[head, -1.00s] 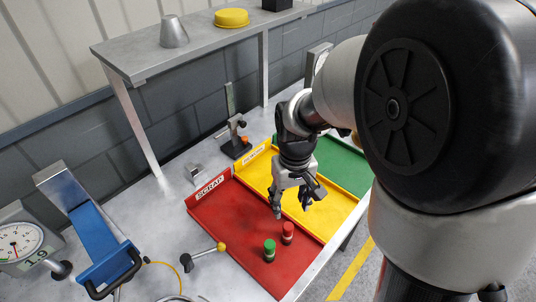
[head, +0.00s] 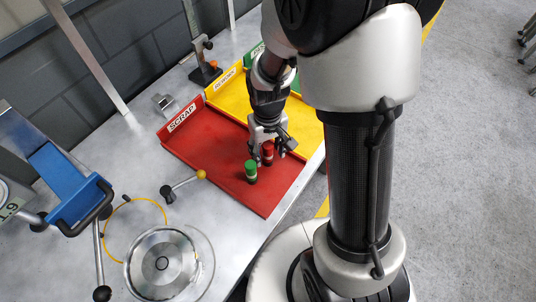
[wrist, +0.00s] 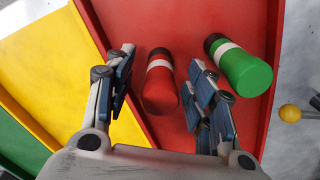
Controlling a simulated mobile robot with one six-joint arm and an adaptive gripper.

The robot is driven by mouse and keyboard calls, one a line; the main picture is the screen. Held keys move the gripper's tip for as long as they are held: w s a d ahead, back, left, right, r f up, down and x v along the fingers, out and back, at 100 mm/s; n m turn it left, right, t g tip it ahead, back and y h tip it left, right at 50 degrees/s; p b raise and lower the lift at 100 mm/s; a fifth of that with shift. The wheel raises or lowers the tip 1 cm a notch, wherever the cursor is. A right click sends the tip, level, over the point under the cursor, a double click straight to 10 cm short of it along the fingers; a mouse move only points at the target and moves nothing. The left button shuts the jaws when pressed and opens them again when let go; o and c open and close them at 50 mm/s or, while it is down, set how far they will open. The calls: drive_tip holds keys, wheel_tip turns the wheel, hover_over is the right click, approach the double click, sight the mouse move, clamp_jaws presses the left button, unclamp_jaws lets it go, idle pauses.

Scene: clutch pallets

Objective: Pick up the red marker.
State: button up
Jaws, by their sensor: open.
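The red marker (head: 268,152), a short cylinder with a white band, stands in the red scrap tray (head: 212,148). In the wrist view the red marker (wrist: 160,90) lies between the two open fingers, apart from both. My gripper (head: 271,158) is open and low over the tray, around or just above the marker; the exact height is hard to tell. The green marker (head: 251,172) stands beside it in the same tray. In the wrist view the green marker (wrist: 240,68) is just outside the right finger, very close to it.
A lever with a yellow knob (head: 201,174) is left of the red tray. A round metal dish (head: 162,262) and a blue-topped fixture (head: 52,170) stand further left.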

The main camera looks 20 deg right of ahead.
wheel_tip(320, 180, down, 2)
drive_tip(key=shift+f, duration=0.25)
drive_tip(key=shift+r, duration=0.1)
drive_tip(key=shift+c, duration=0.5)
drive_tip(key=c, duration=1.1)
